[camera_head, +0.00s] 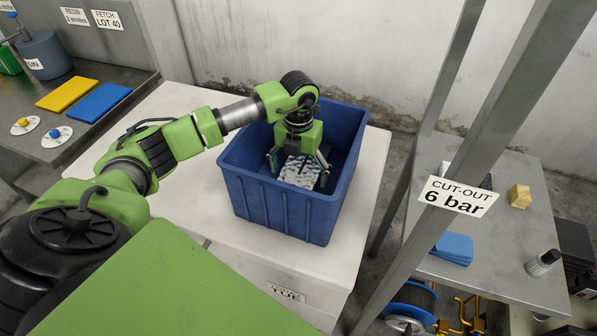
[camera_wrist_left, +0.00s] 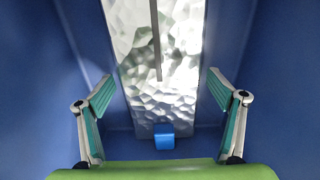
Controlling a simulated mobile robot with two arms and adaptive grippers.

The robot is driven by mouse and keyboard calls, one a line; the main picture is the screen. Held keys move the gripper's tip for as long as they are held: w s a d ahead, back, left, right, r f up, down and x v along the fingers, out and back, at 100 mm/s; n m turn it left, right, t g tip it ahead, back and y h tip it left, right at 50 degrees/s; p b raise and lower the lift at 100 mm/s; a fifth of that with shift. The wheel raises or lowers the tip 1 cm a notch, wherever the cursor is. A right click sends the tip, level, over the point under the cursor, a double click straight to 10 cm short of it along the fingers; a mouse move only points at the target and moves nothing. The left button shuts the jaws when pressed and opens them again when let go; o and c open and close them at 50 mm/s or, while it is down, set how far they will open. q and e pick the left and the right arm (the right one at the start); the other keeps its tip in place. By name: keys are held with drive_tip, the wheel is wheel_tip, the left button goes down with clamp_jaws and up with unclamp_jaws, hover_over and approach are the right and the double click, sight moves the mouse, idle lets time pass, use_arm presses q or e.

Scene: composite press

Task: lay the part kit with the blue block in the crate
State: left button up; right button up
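The blue crate (camera_head: 262,205) stands open-topped on the pale table in the head view. The part kit (camera_head: 300,172), a silvery crinkled sheet with a dark bar (camera_wrist_left: 156,40), lies inside the crate. The blue block (camera_wrist_left: 164,137) sits at the kit's near end in the left wrist view; I cannot make it out in the head view. My left gripper (camera_head: 298,166) reaches down into the crate over the kit. Its two fingers are spread wide, one on each side of the kit, with gaps visible in the wrist view. My right gripper is not in view.
The crate walls stand close around my left gripper. The pale table (camera_head: 190,225) has free room left of the crate. A slanted metal post with a sign (camera_head: 458,196) stands to the right. A yellow slab (camera_head: 67,94) and a blue slab (camera_head: 99,102) lie on the left bench.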

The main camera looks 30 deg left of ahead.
sight(299, 174)
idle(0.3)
use_arm(q)
drive_tip(key=shift+r, duration=0.25)
wheel_tip(299, 174, up, 12)
drive_tip(key=b, duration=0.3)
